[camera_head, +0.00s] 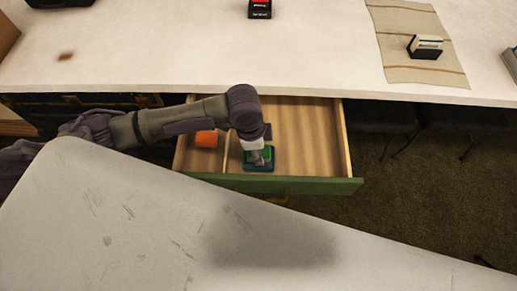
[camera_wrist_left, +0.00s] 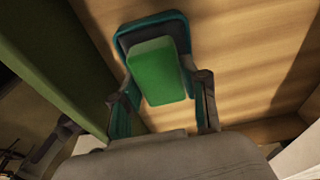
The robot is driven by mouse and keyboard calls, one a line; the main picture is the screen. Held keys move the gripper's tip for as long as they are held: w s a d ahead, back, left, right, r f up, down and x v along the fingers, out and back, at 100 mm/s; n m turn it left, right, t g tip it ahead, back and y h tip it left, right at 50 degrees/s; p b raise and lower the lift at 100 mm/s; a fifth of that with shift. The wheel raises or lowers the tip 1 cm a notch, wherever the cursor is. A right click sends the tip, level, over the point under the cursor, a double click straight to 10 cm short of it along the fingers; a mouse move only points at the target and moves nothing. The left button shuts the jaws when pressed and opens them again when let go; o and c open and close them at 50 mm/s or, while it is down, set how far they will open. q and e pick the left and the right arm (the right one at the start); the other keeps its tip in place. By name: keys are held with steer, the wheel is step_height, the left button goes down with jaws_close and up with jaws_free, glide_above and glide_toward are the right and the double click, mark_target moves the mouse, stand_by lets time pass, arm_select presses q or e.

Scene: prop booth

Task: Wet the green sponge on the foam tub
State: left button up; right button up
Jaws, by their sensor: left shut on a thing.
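The green sponge (camera_head: 266,153) is in the open drawer and also shows large in the left wrist view (camera_wrist_left: 160,72). My left gripper (camera_head: 256,157) points down into the drawer. My right gripper is not in view.
The wooden drawer (camera_head: 310,145) has a green front (camera_head: 315,184) and a divider. An orange block (camera_head: 206,139) lies in its left part. A white counter (camera_head: 180,45) is behind, holding a red-black item (camera_head: 260,9) and a striped cloth (camera_head: 400,40). A pale worn surface (camera_head: 130,230) fills the front.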

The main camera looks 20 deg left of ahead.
arm_select(q)
steer(key=shift+f, duration=0.5)
stand_by(0.8)
steer(key=shift+s+f+p, duration=0.1)
steer(key=shift+p, duration=0.25)
stand_by(2.2)
step_height(320, 180, up, 7)
steer(key=p, duration=0.8)
steer(key=shift+p, duration=0.4)
stand_by(0.5)
